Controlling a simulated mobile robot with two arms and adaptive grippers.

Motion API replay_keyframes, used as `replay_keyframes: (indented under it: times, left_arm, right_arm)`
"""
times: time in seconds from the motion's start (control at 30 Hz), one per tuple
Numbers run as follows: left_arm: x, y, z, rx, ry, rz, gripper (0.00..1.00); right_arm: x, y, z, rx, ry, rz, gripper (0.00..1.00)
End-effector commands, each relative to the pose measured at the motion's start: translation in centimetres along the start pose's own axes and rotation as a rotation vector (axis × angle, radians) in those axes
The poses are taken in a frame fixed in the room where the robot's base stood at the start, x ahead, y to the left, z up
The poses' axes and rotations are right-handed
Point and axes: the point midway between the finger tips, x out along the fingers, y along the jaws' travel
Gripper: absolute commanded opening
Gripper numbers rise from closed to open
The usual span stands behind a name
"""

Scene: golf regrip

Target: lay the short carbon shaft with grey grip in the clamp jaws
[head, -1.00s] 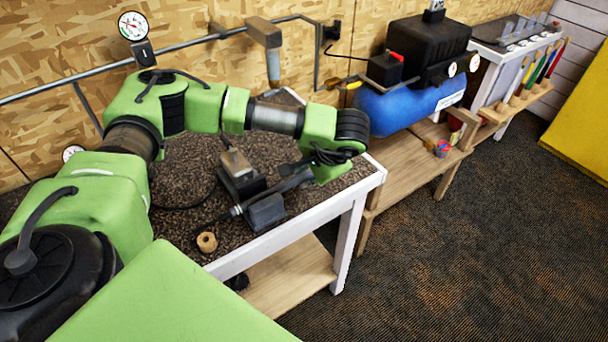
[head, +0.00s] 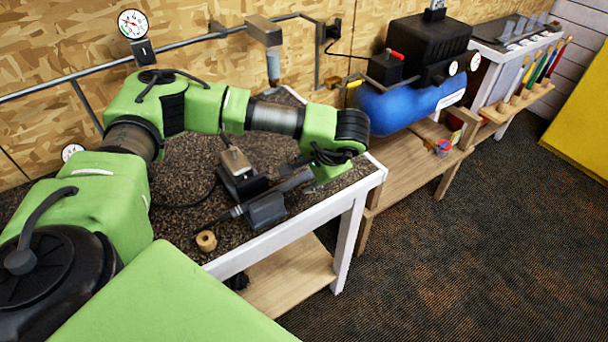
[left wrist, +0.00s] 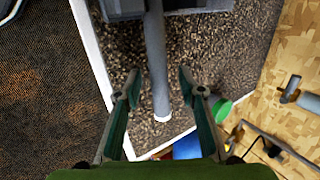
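The short shaft (head: 294,183) lies across the grey clamp (head: 266,211) on the speckled bench, with a dark end sticking out to the left of the clamp. In the left wrist view the grey shaft (left wrist: 156,60) runs down from the clamp (left wrist: 180,6) at the top edge, and its pale end is free. My left gripper (left wrist: 159,73) is open, its two fingers on either side of the shaft with a gap on both sides. In the head view the left gripper (head: 312,178) is at the shaft's right end, partly hidden by my wrist. My right gripper is not in view.
A tan tape roll (head: 206,241) lies near the bench's front edge. A dark block-shaped device (head: 240,176) stands just behind the clamp. A blue compressor tank (head: 410,104) stands to the right. The carpet (head: 450,260) in front is clear.

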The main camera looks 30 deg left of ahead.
Motion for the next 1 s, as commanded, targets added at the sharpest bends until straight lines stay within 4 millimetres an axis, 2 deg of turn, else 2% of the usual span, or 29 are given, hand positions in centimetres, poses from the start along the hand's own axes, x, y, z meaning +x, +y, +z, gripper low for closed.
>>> replay_keyframes:
  times: [0.13,0.23,0.5,0.7,0.83,1.0]
  left_arm:
    - [-0.4,0.0,0.0,0.000,0.001,0.000,0.37]
    - [-1.5,0.0,-0.1,0.000,0.004,0.000,0.37]
    - [-7.2,0.0,-0.2,0.000,0.005,-0.001,0.37]
    - [-10.6,0.0,-0.1,-0.001,0.003,0.000,0.37]
    - [-11.7,0.0,0.0,0.000,0.001,0.000,0.37]
    - [-12.0,0.0,0.0,0.001,0.000,0.000,0.37]
  right_arm:
    - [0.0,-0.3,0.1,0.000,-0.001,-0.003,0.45]
    - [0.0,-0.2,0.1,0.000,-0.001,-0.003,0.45]
    - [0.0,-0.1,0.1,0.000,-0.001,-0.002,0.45]
    - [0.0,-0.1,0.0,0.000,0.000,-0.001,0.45]
    - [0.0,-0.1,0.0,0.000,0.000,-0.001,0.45]
    - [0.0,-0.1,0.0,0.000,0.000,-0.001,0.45]
